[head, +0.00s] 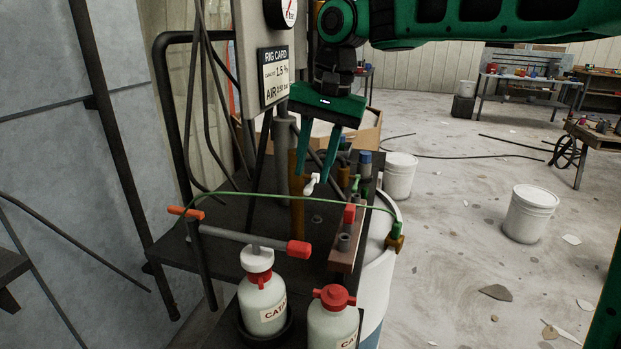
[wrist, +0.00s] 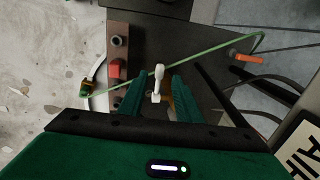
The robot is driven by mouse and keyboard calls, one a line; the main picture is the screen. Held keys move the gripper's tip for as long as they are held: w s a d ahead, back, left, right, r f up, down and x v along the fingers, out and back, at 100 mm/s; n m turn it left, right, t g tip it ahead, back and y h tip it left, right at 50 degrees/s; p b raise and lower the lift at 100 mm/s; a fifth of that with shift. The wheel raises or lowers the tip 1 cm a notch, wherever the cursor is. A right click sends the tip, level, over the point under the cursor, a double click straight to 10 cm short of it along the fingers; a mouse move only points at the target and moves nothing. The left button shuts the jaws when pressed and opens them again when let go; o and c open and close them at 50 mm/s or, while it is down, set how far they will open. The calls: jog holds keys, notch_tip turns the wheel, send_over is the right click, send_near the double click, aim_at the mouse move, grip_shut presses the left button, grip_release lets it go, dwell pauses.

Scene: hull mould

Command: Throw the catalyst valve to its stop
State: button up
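A small white lever handle (head: 311,183), which looks like the catalyst valve's lever, stands on a brass-coloured fitting on the dark rig top. In the wrist view the white lever (wrist: 157,83) shows upright in the picture, between the two finger ends. My gripper (head: 313,174) points down over it with its green fingers apart, one to each side of the lever. The wrist view also shows my gripper (wrist: 157,88) open, with a gap beside the lever. I cannot tell whether a finger touches it. The valve's lower body is partly hidden.
A green hose (head: 290,197) arches across the rig in front of the lever. A red-capped fitting (head: 349,214) stands to the right. Two catalyst bottles (head: 263,303) (head: 333,322) and a red-ended bar (head: 298,249) are nearer. A gauge panel (head: 265,50) rises behind left. White buckets (head: 530,213) stand right.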

aim_at(309, 189)
jog(key=shift+w+a+f, duration=0.1)
jog(key=shift+a+f, duration=0.05)
jog(key=shift+f, duration=0.6)
jog(key=shift+a+f, duration=0.1)
jog(key=shift+f, duration=0.65)
grip_shut()
jog(key=shift+a+f+t, duration=0.1)
jog(key=shift+t, duration=0.2)
jog(key=shift+s+a+f+t, duration=0.1)
jog(key=shift+s+f+t, duration=0.2)
jog(key=shift+t, duration=0.2)
jog(key=shift+s+f+t+h, duration=0.15)
jog(key=shift+f+t+h, duration=0.4)
jog(key=shift+t, duration=0.45)
jog(key=shift+f+n+t+h, duration=0.5)
jog(key=shift+f+t, duration=0.5)
jog(key=shift+t, duration=0.6)
jog(key=shift+f, duration=0.1)
